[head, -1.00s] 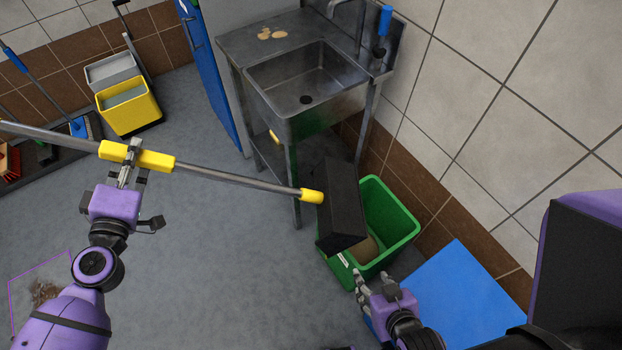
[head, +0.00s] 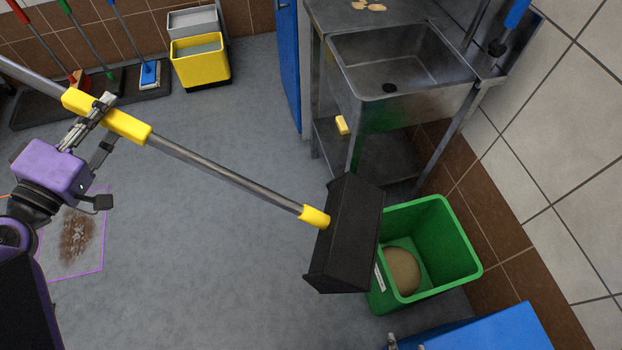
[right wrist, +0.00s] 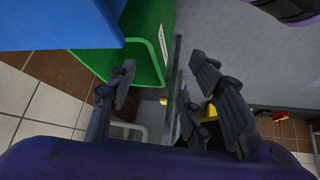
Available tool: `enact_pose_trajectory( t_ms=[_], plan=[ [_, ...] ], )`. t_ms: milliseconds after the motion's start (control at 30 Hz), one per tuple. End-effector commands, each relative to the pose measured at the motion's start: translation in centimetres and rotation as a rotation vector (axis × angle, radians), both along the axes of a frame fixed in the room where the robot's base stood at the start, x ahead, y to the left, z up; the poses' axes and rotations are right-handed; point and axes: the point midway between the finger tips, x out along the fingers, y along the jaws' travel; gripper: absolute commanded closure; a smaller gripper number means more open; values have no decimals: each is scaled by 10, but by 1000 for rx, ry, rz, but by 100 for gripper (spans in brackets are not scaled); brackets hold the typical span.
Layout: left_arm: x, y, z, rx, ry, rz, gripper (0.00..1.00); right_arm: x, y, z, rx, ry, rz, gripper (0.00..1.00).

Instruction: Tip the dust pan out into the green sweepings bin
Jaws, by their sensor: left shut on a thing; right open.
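The dust pan (head: 348,238) is black, on a long grey pole with yellow grips. My left gripper (head: 100,118) is shut on the upper yellow grip of its handle. The pan hangs at the left side of the green sweepings bin (head: 452,236), overlapping its left rim in the head view; I cannot tell whether they touch. No dirt is visible in the pan. A tan rounded thing (head: 402,270) lies in the bin.
A steel sink (head: 400,70) stands behind the bin, against a tiled wall. A blue box-like thing (head: 490,330) is in front of the bin. Brown dirt (head: 77,238) lies inside a purple outline on the floor. A yellow bucket (head: 200,62) stands at the back. Middle floor is clear.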

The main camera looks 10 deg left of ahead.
Motion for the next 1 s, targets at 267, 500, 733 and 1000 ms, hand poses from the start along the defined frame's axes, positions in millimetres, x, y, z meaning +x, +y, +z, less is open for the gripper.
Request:
enact_pose_trajectory(
  t_ms=[267,500,733,1000],
  plan=[
    [-10,24,-7,-8,4,2,100,-4,5,-42,6,21,9,54],
    [-18,45,-7,-10,2,3,100,-14,7,-76,12,53,8,54],
    [-28,71,-3,-9,0,4,100,-20,7,-96,19,68,-3,54],
    [-33,80,1,-8,-2,-1,100,-26,5,-101,20,79,-14,54]
  ],
)
